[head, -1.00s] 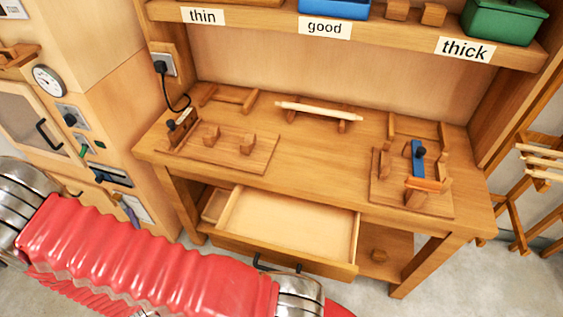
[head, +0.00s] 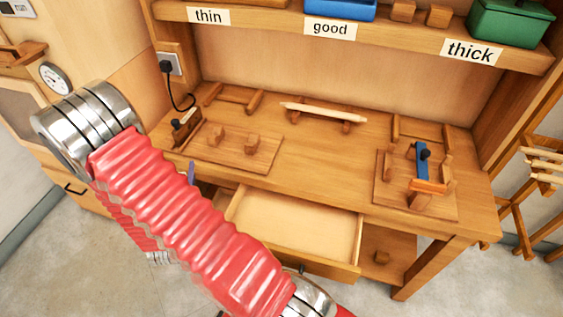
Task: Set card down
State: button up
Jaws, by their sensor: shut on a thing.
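My gripper is not clearly in view; my red-sleeved arm covers the lower left of the head view. A small purple-blue piece (head: 190,172) shows just past the upper edge of my arm, in front of the bench; I cannot tell what it belongs to. I cannot make out a card in hand, and anything behind the arm is hidden.
The wooden bench (head: 330,180) carries a left board (head: 235,160) with blocks and a right board (head: 390,200) with a blue piece. A pale drawer (head: 295,225) stands open below. Bins stand on the shelf (head: 390,35) labelled thin, good and thick.

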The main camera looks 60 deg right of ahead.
jog(key=s+d+r+m+g+h, duration=0.1)
jog(key=s+d+g, duration=0.1)
jog(key=d, duration=0.2)
jog(key=s+d+m+g+h, duration=0.1)
jog(key=s+d, duration=0.2)
jog(key=d, duration=0.2)
jog(key=s+d+r+m+g, duration=0.1)
jog(key=s+d+m+g, duration=0.1)
jog(key=d, duration=0.3)
jog(key=shift+s+d+r+g+h, duration=0.2)
jog(key=shift+s+r+g+h, duration=0.1)
jog(key=shift+s+r+h, duration=0.1)
jog(key=s+d+r+m+g, duration=0.25)
jog(key=s+d+g, duration=0.25)
jog(key=s+d, duration=0.4)
notch_tip(320, 180, up, 3)
jog(key=m+g+y, duration=0.2)
jog(key=m+g, duration=0.6)
jog(key=g, duration=0.2)
send_over(343, 161)
jog(key=shift+f+n, duration=0.2)
jog(key=shift+n, duration=0.05)
jog(key=shift+f, duration=2.9)
jog(key=shift+f, duration=0.15)
jog(key=shift+f, duration=1.95)
